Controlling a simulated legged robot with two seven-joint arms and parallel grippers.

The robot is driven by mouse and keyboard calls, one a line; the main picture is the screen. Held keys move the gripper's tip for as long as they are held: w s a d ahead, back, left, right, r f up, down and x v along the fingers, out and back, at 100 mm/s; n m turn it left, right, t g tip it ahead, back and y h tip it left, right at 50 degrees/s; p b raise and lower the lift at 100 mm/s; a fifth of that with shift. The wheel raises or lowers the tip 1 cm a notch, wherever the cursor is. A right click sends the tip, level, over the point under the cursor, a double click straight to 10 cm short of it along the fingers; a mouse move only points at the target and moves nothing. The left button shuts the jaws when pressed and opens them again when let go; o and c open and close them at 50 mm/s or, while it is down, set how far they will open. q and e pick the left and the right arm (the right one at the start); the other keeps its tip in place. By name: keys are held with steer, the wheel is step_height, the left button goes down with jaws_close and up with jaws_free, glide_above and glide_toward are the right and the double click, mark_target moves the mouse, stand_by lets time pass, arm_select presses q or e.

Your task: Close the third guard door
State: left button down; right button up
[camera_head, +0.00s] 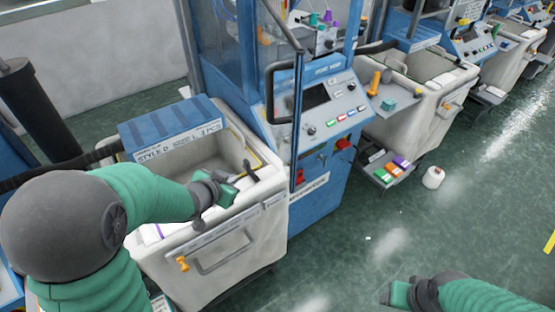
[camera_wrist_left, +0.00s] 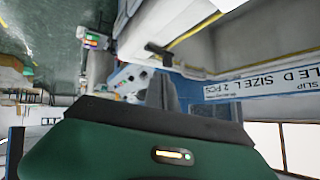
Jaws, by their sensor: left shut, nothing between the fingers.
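A guard door (camera_head: 297,120) with a dark frame and a clear pane stands swung out from the nearest blue knitting machine (camera_head: 325,100). A dark bar-shaped handle (camera_head: 271,92) shows at its left side. My left gripper (camera_head: 236,184) is shut and empty, over the white bin in front of the machine, left of the door's lower end and apart from it. Its fingers also show in the left wrist view (camera_wrist_left: 160,92). My right gripper (camera_head: 398,294) is low at the bottom right, away from the door; its finger opening cannot be made out.
The white bin (camera_head: 190,270) has a front handle and a blue label board (camera_head: 175,140). More machines and bins (camera_head: 410,110) run to the upper right. A small white jug (camera_head: 433,177) stands on the green floor (camera_head: 400,240), which is mostly clear.

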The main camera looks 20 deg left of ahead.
arm_select(q)
step_height(320, 180, up, 4)
steer(key=w+m+t+h, duration=0.3)
steer(key=h, duration=0.1)
steer(key=m+g+h, duration=0.4)
steer(key=m+h, duration=0.2)
steer(key=h, duration=0.6)
glide_toward(290, 179)
steer(key=p+x, duration=0.2)
steer(key=x, duration=0.3)
steer(key=shift+s+d+r+p, duration=0.1)
steer(key=shift+d+r+p, duration=0.2)
steer(key=shift+p, duration=0.1)
steer(key=shift+w+d+f, duration=0.2)
steer(key=shift+w+d, duration=0.25)
steer(key=shift+d, duration=0.05)
steer(key=shift+d, duration=0.1)
